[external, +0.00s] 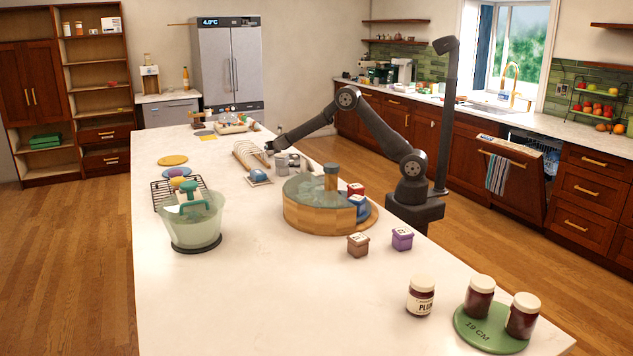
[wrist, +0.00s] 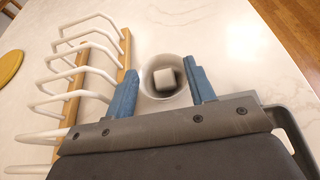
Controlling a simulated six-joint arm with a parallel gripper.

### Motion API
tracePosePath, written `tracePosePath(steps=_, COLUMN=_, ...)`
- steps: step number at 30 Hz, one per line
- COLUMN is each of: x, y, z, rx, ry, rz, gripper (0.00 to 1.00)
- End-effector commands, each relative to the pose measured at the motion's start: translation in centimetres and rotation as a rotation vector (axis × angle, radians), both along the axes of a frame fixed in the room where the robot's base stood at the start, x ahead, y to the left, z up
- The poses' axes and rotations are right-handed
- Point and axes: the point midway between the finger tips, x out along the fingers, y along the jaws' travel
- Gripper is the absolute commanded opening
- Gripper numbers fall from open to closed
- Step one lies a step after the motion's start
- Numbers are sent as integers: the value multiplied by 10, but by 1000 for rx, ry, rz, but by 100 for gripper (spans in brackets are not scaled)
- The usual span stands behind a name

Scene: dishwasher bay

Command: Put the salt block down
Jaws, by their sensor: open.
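I cannot tell the exact height of the fingers over the cup. In the external view my gripper (external: 268,148) is low over the counter, beside the wooden rack; the block cannot be made out there.
The white-pronged rack (wrist: 126,62) stands close on the left of my gripper. Small grey cylinders (external: 282,161) stand near it in the external view. The counter's near left is clear.

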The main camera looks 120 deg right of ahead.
Motion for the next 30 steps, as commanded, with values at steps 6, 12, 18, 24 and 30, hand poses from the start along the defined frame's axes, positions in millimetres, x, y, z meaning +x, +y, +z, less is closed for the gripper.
tracePosePath(steps=6, x=0, y=0, z=2, rx=-1, ry=0, rz=0, gripper=50)
tracePosePath(steps=12, x=0, y=0, z=29, rx=-3, ry=-3, rz=0, gripper=50)
tracePosePath(steps=18, x=0, y=0, z=57, rx=-2, ry=-2, rz=-1, gripper=50)
tracePosePath(steps=24, x=0, y=0, z=70, rx=0, ry=0, rz=0, gripper=50)
tracePosePath(steps=30, x=0, y=0, z=70, rx=0, ry=0, rz=0, gripper=50)
